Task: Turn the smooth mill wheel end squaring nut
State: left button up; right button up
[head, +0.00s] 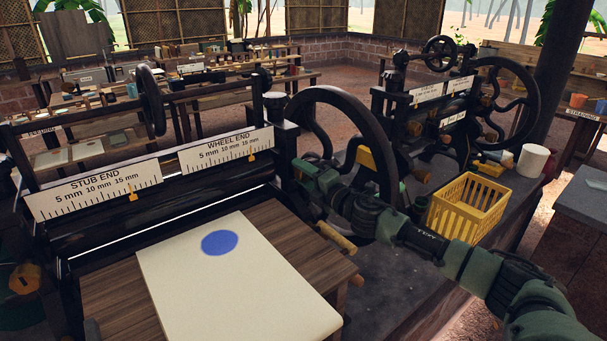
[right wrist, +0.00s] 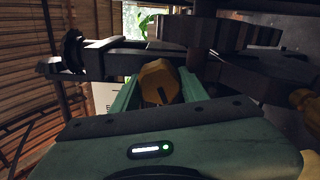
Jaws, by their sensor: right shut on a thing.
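The smooth mill stands at the left of the head view, with a STUB END scale (head: 92,190) and a WHEEL END scale (head: 226,149) along its top. Each scale has a small yellow pointer. My right gripper (head: 303,170) is at the wheel end, beside the large black wheel (head: 345,112). In the right wrist view, a yellow-brown faceted nut (right wrist: 158,82) with a dark slot sits between its green fingers, and the gripper is shut on it. This nut is hidden in the head view. My left gripper is not in view.
A cream sheet with a blue disc (head: 220,242) lies on the wooden table in front of the rollers.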

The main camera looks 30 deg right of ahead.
jog(key=shift+w+d+r+n, duration=0.15)
jog(key=shift+r+n, duration=0.1)
jog(key=shift+n, duration=0.35)
jog(key=shift+d+r+n, duration=0.1)
jog(key=shift+r+n, duration=0.1)
jog(key=shift+n, duration=0.4)
jog(key=o, duration=1)
jog(key=shift+c, duration=0.2)
jog(key=shift+o, duration=0.6)
jog(key=shift+w+a+f, duration=0.15)
jog(key=shift+f, duration=0.25)
jog(key=s+b, duration=0.4)
jog(key=s, duration=0.3)
jog(key=shift+s+d+b, duration=0.3)
jog(key=shift+s, duration=0.05)
